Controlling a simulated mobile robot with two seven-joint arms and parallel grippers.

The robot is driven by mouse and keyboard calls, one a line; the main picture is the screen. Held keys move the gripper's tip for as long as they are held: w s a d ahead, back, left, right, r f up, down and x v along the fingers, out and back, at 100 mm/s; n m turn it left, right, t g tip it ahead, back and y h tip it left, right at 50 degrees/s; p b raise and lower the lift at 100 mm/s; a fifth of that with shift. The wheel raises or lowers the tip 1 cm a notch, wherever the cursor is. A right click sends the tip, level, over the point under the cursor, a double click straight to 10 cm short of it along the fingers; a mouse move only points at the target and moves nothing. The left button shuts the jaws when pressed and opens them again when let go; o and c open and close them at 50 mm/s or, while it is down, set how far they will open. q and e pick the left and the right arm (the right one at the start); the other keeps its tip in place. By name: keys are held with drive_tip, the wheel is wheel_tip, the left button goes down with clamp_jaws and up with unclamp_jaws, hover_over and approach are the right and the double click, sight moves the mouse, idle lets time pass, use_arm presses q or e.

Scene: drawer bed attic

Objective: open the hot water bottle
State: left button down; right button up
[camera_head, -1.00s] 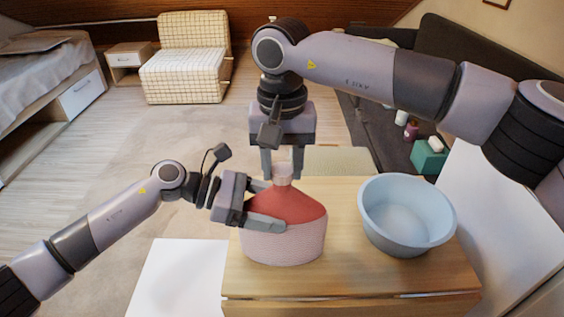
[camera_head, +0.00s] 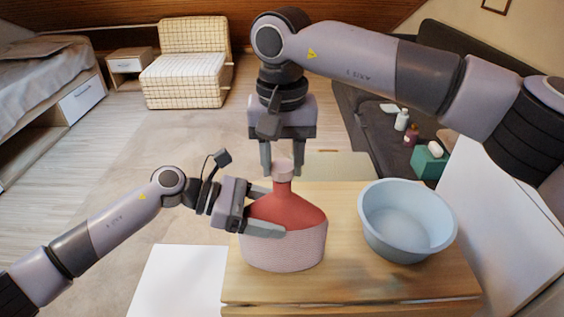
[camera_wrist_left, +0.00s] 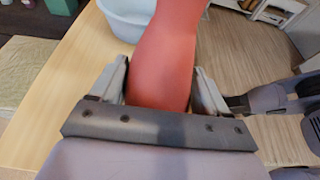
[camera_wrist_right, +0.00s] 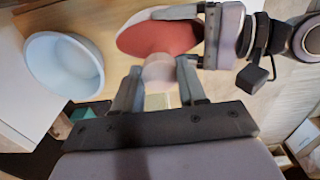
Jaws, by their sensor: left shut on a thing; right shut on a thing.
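The hot water bottle (camera_head: 290,245) stands upright on the wooden table, with a red upper part and a pink knitted-looking lower part. Its pale pink cap (camera_head: 283,172) is at the top of the red neck; I cannot tell whether the two still touch. My left gripper (camera_head: 268,210) is shut on the bottle's shoulder from the left. The red body also shows between its fingers in the left wrist view (camera_wrist_left: 163,65). My right gripper (camera_head: 282,168) points down from above and is shut on the cap, which shows between its fingers in the right wrist view (camera_wrist_right: 158,72).
A light blue basin (camera_head: 372,235) stands on the table (camera_head: 345,283) right of the bottle. A dark sofa (camera_head: 385,150) with small bottles and a green box (camera_head: 428,162) is behind it. The table's front is clear.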

sight(282, 165)
drive_tip(key=shift+r, duration=0.1)
drive_tip(key=shift+r, duration=1.95)
use_arm(q)
unclamp_jaws()
